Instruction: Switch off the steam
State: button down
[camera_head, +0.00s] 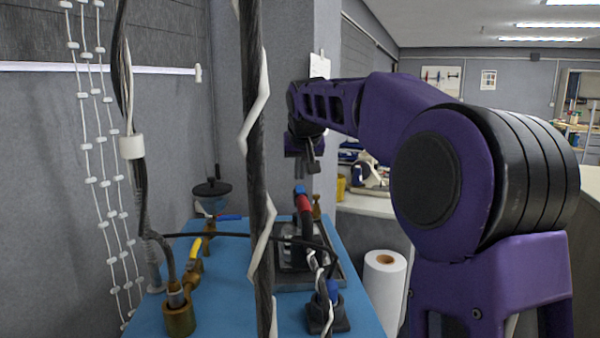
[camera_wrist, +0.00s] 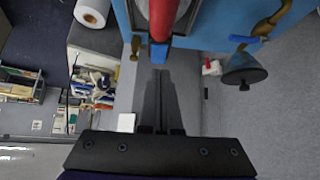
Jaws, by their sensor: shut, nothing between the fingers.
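A red handle with a blue tip (camera_head: 303,200) rises from a dark upright fitting on the blue table (camera_head: 230,290). It also shows at the top of the wrist view (camera_wrist: 164,18), its blue tip close to my fingertips in the picture. My gripper (camera_head: 312,166) is shut and empty, above the handle. In the wrist view my gripper (camera_wrist: 160,76) points at the blue tip; I cannot tell whether they touch. A brass valve with a yellow lever (camera_head: 194,250) and a blue lever (camera_head: 229,217) are left of it. Which control is for steam is not marked.
A black cable (camera_head: 258,150) hangs in front of the table, hiding part of it. A black knob on a pale cup-like part (camera_head: 212,188) stands at the back left. A white roll (camera_head: 384,280) stands right of the table. A counter with clutter lies behind.

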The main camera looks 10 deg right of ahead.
jog(key=r+p, duration=0.2)
jog(key=r, duration=0.1)
jog(key=shift+s+r, duration=0.2)
jog(key=shift+r, duration=0.1)
jog(key=s+f+v, duration=0.1)
jog(key=v, duration=0.8)
jog(key=shift+s, duration=0.45)
jog(key=shift+f+b, duration=0.15)
jog(key=shift+b, duration=0.15)
